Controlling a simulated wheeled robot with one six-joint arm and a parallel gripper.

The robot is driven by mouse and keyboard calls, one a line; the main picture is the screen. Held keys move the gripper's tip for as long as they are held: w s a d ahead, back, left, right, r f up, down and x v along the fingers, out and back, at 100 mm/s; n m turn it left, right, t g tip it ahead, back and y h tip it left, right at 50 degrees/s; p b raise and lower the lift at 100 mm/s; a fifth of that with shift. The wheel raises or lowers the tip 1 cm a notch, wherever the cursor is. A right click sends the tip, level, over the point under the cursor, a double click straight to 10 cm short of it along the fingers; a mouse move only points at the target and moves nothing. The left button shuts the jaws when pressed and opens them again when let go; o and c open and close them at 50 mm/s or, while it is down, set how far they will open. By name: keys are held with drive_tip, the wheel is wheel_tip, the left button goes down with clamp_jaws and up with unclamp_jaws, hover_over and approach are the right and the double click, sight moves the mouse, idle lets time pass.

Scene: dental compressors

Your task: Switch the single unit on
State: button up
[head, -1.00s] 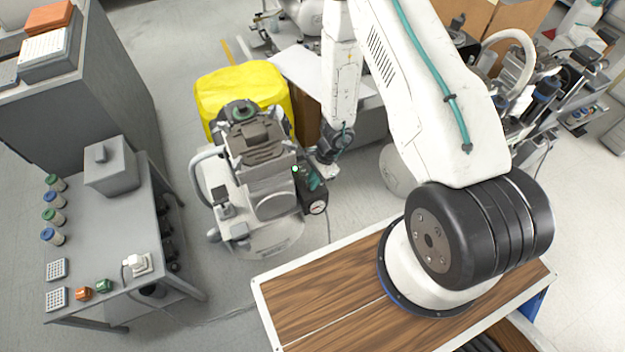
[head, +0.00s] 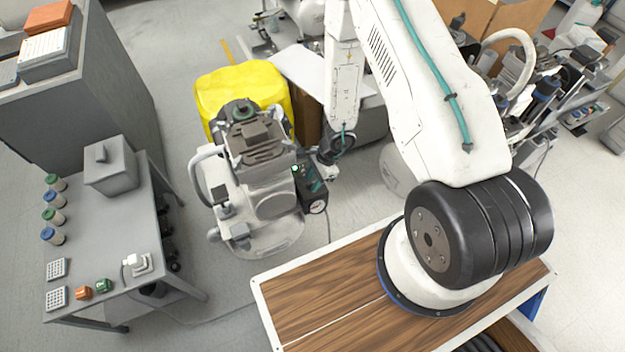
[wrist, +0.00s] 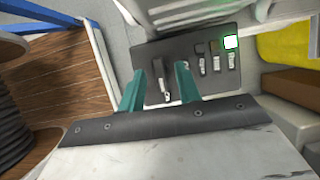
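The compressor unit (head: 262,190) stands on the floor left of my arm, with a dark control panel (head: 312,190) on its right side. In the wrist view the panel (wrist: 190,50) carries a larger dark switch (wrist: 160,72) on the left and several smaller switches (wrist: 216,62) to its right. A small lamp (wrist: 231,42) glows white-green at the panel's corner. My gripper (wrist: 160,70) has its two teal fingers apart, one on either side of the larger switch in the picture. I cannot tell whether they touch it. In the head view my gripper (head: 318,184) is close to the panel.
A yellow bin (head: 243,88) stands behind the unit. A grey bench (head: 110,215) with a plug, bottles and small boxes is at left. A wooden-topped cart (head: 320,305) is in front. Bare floor lies between bench and unit.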

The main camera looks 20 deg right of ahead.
drive_tip(key=v, duration=0.7)
drive_tip(key=shift+r, duration=0.35)
drive_tip(key=shift+d, duration=0.1)
drive_tip(key=a+r+n+y, duration=0.1)
drive_tip(key=a+r+n, duration=0.3)
drive_tip(key=r, duration=1)
drive_tip(key=a+r+n, duration=0.1)
drive_tip(key=r+n, duration=0.4)
drive_tip(key=r, duration=0.9)
drive_tip(key=s+r+n+h, duration=0.2)
drive_tip(key=s+r+n, duration=0.4)
drive_tip(key=s+r, duration=0.6)
drive_tip(key=s+d+r+n+t+h, duration=0.1)
drive_tip(key=s+d+r+n+h, duration=0.2)
drive_tip(key=s+d+r, duration=0.2)
drive_tip(key=s+r, duration=0.3)
drive_tip(key=s, duration=0.2)
drive_tip(key=shift+s+h, duration=0.3)
